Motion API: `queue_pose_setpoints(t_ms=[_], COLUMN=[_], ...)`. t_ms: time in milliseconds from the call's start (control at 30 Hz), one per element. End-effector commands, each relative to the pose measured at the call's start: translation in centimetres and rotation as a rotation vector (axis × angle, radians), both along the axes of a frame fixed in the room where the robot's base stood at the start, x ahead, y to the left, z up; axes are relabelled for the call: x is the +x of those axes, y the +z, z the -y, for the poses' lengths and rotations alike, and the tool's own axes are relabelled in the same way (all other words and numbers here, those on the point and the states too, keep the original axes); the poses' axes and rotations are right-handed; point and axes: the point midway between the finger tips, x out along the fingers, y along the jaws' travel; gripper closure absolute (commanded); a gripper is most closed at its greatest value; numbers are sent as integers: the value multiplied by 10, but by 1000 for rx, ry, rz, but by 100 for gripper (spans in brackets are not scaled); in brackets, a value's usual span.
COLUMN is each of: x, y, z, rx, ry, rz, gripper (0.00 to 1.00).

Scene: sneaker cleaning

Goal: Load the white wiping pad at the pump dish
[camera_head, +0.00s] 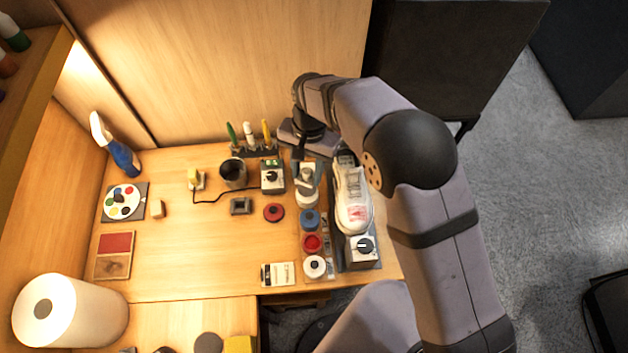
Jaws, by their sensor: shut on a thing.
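My gripper (299,158) hangs dark and narrow under my wrist at the back right of the bench. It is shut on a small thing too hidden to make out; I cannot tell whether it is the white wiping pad. Right below it stands a pale, whitish-grey fixture (308,196), which looks like the pump dish. The gripper is over or at its back edge; I cannot tell whether they touch.
A white sneaker (353,200) lies on a dark stand (370,262) to the right. Blue (309,219), red (312,243) and white (314,267) round pots line up in front. A holder (255,151) with upright tools stands left.

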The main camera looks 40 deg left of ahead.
Motion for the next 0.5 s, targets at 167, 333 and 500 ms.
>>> queue_pose_setpoints(t_ms=[167, 333, 500], x=[5, 5, 5], y=[0, -1, -4], z=[-8, -8, -8], rx=[-1, -1, 0], ry=[-79, -96, -94], rz=[-1, 0, 0], gripper=[83, 83, 83])
